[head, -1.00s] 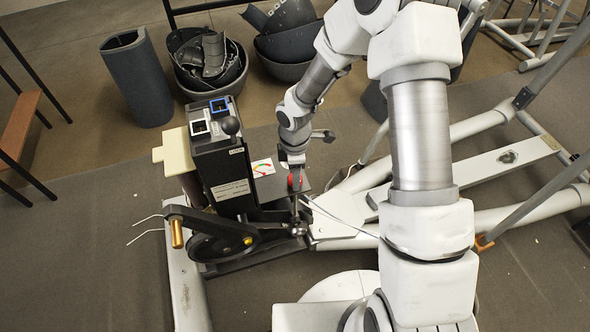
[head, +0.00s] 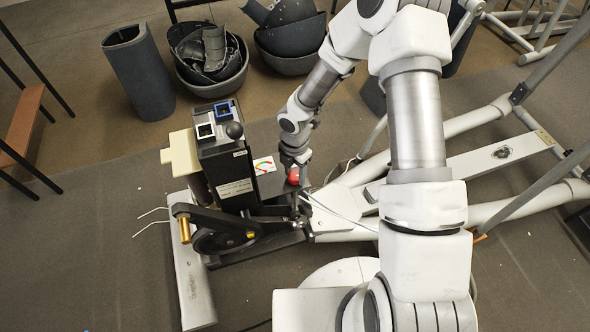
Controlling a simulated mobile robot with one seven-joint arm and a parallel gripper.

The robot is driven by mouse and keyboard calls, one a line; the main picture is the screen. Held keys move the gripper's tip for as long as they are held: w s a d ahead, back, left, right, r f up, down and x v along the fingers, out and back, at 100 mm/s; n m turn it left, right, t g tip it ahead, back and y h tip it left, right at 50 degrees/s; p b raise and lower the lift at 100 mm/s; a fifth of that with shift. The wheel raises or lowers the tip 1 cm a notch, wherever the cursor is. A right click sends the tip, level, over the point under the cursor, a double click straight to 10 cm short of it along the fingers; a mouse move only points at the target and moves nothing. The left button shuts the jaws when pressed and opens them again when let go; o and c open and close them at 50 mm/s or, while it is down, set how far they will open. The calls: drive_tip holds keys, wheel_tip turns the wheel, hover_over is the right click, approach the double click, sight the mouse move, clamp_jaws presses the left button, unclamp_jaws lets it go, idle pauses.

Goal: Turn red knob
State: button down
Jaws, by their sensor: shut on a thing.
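The red knob (head: 293,175) sits on the right side of the black machine (head: 226,165), beside a small dial card (head: 263,165) with a coloured gauge. My gripper (head: 295,181) is at the red knob, pointing down, and is shut on it. The fingers are small in this view and partly hidden by my wrist, so their exact contact with the knob is hard to see.
A crank arm with a brass handle (head: 185,229) sticks out at the machine's lower left. White frame tubes (head: 480,124) lie to the right. Bins of dark parts (head: 212,86) stand behind. Thin white wires (head: 150,222) lie at left.

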sight(295, 175)
idle(0.3)
drive_tip(key=shift+c, duration=1.5)
unclamp_jaws()
wheel_tip(295, 175, up, 17)
drive_tip(key=p, duration=0.4)
drive_tip(key=shift+r, duration=0.2)
